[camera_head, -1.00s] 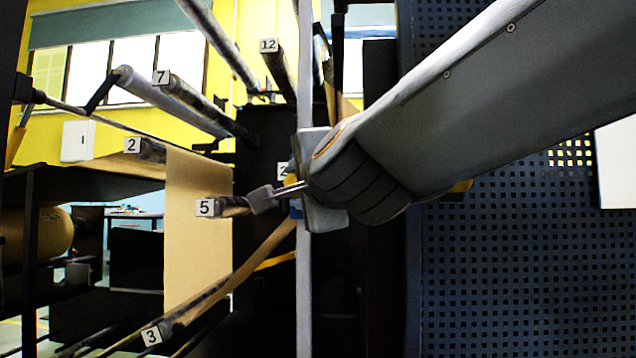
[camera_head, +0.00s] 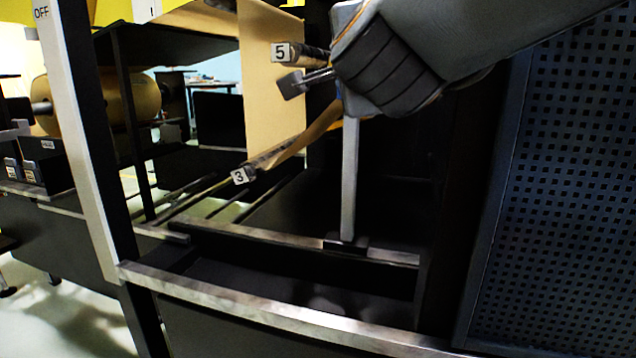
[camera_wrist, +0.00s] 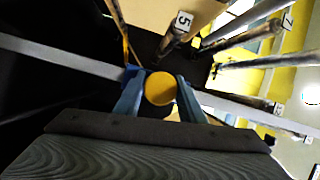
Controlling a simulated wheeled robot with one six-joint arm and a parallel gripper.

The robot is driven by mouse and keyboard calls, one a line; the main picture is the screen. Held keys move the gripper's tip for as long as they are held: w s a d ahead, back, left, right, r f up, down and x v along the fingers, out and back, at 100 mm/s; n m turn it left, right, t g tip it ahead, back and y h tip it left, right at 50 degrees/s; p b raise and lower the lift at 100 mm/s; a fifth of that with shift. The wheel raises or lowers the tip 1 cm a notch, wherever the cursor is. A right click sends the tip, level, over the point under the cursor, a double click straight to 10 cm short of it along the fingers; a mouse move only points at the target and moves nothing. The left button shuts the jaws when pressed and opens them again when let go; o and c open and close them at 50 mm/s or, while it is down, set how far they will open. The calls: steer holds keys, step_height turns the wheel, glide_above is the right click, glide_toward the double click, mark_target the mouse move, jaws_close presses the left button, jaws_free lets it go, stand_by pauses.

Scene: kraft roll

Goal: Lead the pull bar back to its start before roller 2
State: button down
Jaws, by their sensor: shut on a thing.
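My gripper (camera_wrist: 160,76) is shut on a round yellow knob (camera_wrist: 160,89), seen end-on between its blue fingers in the wrist view. I take this knob for the pull bar's grip; the bar itself cannot be made out clearly. In the head view my wrist hides the fingers, and a small grey end piece on thin rods (camera_head: 292,84) sticks out left, just below roller 5 (camera_head: 287,52). The brown paper web (camera_head: 270,110) hangs down to roller 3 (camera_head: 242,174), and a paper strip (camera_head: 318,130) rises right from there towards my gripper. Roller 2 is not readable in the present views.
A grey upright post (camera_head: 349,185) stands close by my gripper on a metal rail (camera_head: 270,237). A perforated dark panel (camera_head: 560,190) fills the right. Roller 5 (camera_wrist: 178,30) and roller 7 (camera_wrist: 280,25) show in the wrist view. A front frame post (camera_head: 85,140) stands left.

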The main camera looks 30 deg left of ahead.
steer(key=s+a+f+b, duration=0.2)
steer(key=a+f+b, duration=0.1)
steer(key=a+f, duration=0.6)
steer(key=s+a+f+b, duration=0.2)
steer(key=a+f+b, duration=0.1)
steer(key=a+f, duration=0.6)
steer(key=shift+s+a+f+b, duration=0.2)
steer(key=shift+f+b, duration=0.2)
steer(key=shift+f, duration=1.85)
steer(key=s+a+f+b, duration=0.1)
steer(key=s+a+f, duration=0.1)
steer(key=a+f, duration=0.6)
steer(key=shift+s+a+f+b, duration=0.25)
steer(key=shift+f+b, duration=0.05)
steer(key=shift+f, duration=0.6)
steer(key=s+a+p, duration=0.1)
steer(key=a+p, duration=0.2)
steer(key=a, duration=0.4)
steer(key=shift+s+r+p, duration=0.35)
steer(key=shift+r+p, duration=0.05)
